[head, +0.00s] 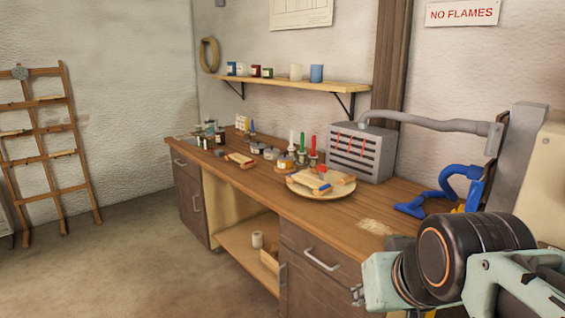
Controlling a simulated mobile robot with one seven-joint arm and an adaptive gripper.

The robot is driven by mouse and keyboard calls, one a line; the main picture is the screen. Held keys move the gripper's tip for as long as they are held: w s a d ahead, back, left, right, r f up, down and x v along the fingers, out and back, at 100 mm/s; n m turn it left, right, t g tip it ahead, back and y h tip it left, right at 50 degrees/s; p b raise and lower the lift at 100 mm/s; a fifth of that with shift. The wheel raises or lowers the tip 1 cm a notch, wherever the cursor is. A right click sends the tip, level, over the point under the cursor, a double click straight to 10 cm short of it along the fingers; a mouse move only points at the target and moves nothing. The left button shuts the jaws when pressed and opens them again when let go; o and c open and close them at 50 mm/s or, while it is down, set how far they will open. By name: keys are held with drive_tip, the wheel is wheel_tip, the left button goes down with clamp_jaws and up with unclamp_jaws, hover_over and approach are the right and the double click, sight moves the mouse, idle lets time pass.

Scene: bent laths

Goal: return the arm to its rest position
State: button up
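My arm, in mint green and black, shows at the lower right of the head view, in front of the right end of the workbench (295,207). It is bent, with a large black joint facing the camera. No gripper fingers can be made out; the end of the arm seems to lie below or outside the picture. Nothing held can be seen.
A round board (340,190) with small pieces, several bottles and tins, and a grey slotted box (362,152) stand on the bench. A blue clamp-like tool (448,186) lies near my arm. A shelf (300,85) hangs above. Open floor (130,260) lies left.

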drive_tip(key=s+a+f+g, duration=0.1)
drive_tip(key=s+a+f, duration=0.1)
drive_tip(key=s, duration=0.3)
wheel_tip(320, 180, up, 13)
drive_tip(key=p, duration=1.3)
drive_tip(key=shift+s+g+p, duration=0.25)
drive_tip(key=shift+g+p, duration=0.05)
drive_tip(key=shift+g, duration=0.1)
drive_tip(key=shift+d+f, duration=0.1)
drive_tip(key=shift+d, duration=0.05)
